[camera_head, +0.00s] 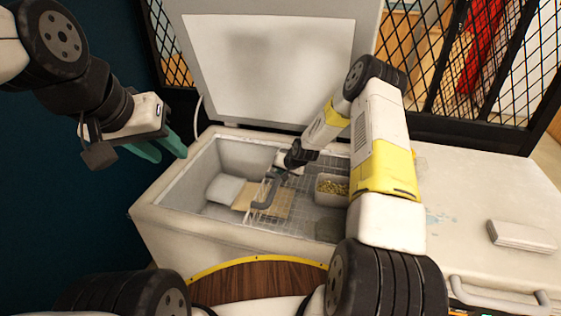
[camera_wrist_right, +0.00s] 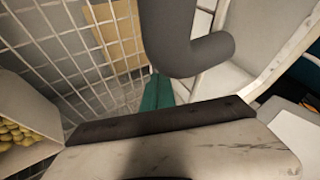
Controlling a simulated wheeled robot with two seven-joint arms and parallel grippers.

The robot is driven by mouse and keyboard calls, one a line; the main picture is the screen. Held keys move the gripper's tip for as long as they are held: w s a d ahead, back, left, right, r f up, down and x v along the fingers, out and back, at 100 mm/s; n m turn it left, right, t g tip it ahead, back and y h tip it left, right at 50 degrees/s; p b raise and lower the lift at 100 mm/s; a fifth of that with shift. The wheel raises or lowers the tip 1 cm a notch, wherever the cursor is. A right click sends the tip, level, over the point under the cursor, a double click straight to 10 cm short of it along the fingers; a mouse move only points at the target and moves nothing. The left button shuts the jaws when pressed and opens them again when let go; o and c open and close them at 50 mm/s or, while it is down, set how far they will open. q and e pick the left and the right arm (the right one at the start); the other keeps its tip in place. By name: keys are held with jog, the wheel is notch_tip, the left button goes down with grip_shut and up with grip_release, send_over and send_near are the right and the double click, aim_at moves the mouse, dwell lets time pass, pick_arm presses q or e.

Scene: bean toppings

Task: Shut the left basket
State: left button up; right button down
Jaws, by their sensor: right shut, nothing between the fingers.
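An open white chest freezer (camera_head: 165,222) stands in front of me, its lid (camera_head: 265,65) raised. Inside, a wire grid of a basket (camera_head: 290,200) shows over a tan box, and the grid is close up in the right wrist view (camera_wrist_right: 60,45). I cannot tell clearly which part is the left basket. My right arm reaches into the freezer. Its teal fingers (camera_wrist_right: 158,92) are together and empty beside the grid; in the head view they are hidden. A grey bent bar (camera_head: 265,198) is close to that hand.
A white container (camera_head: 332,187) of yellow-green pieces is at the right inside the freezer. A white packet (camera_head: 224,190) lies at the left. A closed white top (camera_head: 470,200) with a handle is at the right. Black mesh panels stand behind.

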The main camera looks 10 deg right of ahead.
jog(key=shift+w+a, duration=0.1)
jog(key=shift+a, duration=0.1)
jog(key=shift+a, duration=0.1)
